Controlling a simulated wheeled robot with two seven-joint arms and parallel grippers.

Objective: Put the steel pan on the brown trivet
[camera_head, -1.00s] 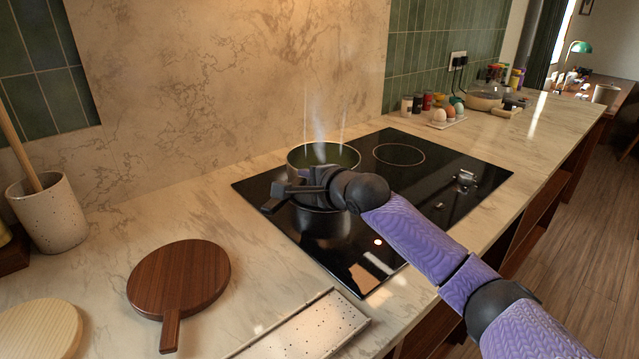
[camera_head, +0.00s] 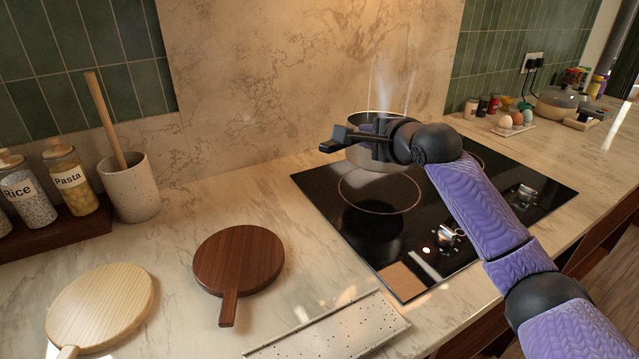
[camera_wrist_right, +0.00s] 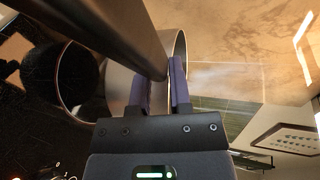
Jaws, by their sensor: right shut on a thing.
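The steel pan (camera_head: 362,158) is raised above the black cooktop, roughly upright, with steam rising from it. My right gripper (camera_head: 372,143) is shut on the pan's handle and partly covers the pan in the head view. In the right wrist view the steel handle (camera_wrist_right: 120,32) runs between the fingers (camera_wrist_right: 160,92) of my right gripper, with the pan's wall (camera_wrist_right: 120,85) just beyond. The brown trivet (camera_head: 240,258), a round dark wooden board with a short handle, lies bare on the marble counter, left of the cooktop. My left gripper is out of view.
A pale wooden board (camera_head: 100,303) lies left of the brown trivet. A speckled tray (camera_head: 345,325) lies at the counter's front. A utensil crock (camera_head: 132,188) and jars (camera_head: 72,180) stand at the back left. Eggs (camera_head: 517,121) and spice jars are at the back right.

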